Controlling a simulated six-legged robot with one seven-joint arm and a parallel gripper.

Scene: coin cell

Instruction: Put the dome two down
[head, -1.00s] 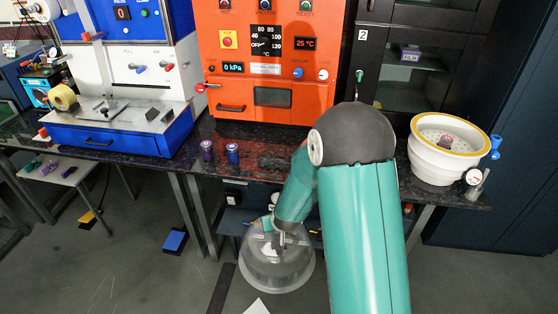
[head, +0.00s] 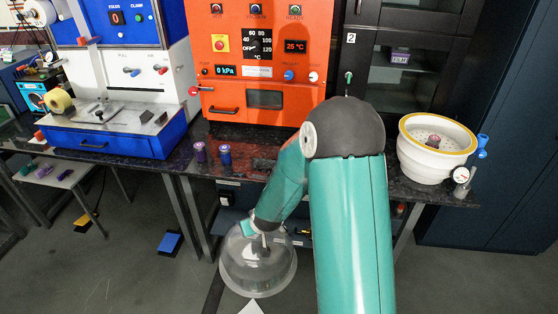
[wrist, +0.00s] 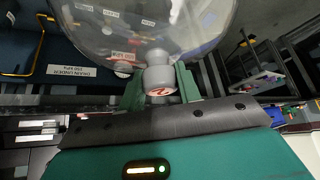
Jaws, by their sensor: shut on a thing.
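A clear dome (head: 262,275) hangs from my gripper (head: 260,232) in the head view, in front of the bench and over the open floor. My gripper is shut on the dome's grey knob, which carries a red mark. In the wrist view the knob (wrist: 158,75) sits between the green fingers of my gripper (wrist: 160,88), and the clear dome (wrist: 150,30) spreads beyond it. A white vessel with a yellow rim (head: 402,152) stands on the bench at the right. It is uncovered, with a perforated plate and a small purple-pink item (head: 433,141) inside.
The dark bench (head: 270,150) carries an orange oven (head: 262,60), a blue-and-white press (head: 115,135) and two small jars (head: 224,154). A gauge (head: 461,175) and blue valve (head: 481,146) adjoin the vessel's right side. A shelf lies under the bench; floor in front is open.

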